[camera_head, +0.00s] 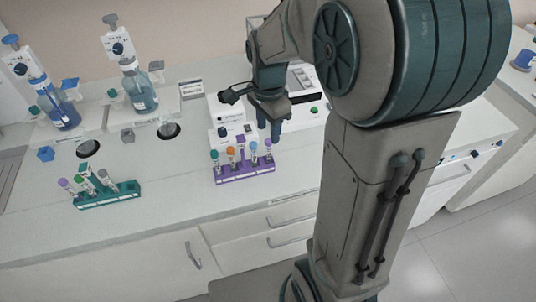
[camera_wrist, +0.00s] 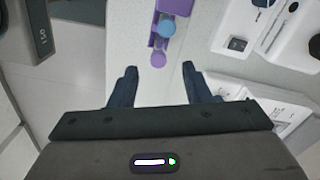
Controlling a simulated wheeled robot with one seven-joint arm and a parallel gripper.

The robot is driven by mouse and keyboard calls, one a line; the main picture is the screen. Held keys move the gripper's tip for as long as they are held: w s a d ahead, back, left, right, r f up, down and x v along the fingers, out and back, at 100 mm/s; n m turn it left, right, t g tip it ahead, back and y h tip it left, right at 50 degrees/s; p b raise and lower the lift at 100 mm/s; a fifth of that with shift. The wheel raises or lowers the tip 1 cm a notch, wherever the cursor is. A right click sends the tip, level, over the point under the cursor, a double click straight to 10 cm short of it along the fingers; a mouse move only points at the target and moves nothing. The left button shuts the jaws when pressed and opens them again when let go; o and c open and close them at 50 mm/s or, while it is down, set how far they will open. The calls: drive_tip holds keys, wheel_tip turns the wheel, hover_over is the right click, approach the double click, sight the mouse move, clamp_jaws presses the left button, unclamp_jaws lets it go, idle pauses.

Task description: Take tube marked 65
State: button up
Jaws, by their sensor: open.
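A purple rack (camera_head: 246,175) stands near the front edge of the bench and holds several upright tubes with coloured caps. A green rack (camera_head: 110,196) to its left holds several more tubes. The number 65 cannot be read on any tube. My gripper (camera_head: 270,127) is above the bench, just behind the right end of the purple rack. In the wrist view my gripper (camera_wrist: 158,72) is open and empty. Beyond its fingertips show a blue cap (camera_wrist: 166,28) and a purple cap (camera_wrist: 158,59) at one end of the rack, apart from the fingers.
Two dispenser bottles (camera_head: 62,108) (camera_head: 143,93) stand at the back left. White instruments (camera_head: 226,108) stand behind the purple rack, close to my gripper. The bench between the two racks is clear. My arm covers much of the right side.

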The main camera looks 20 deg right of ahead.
sight(268, 140)
drive_tip(key=shift+s+f+p, duration=0.15)
drive_tip(key=shift+f+p, duration=0.4)
drive_tip(key=shift+f, duration=2.15)
drive_tip(key=c, duration=0.9)
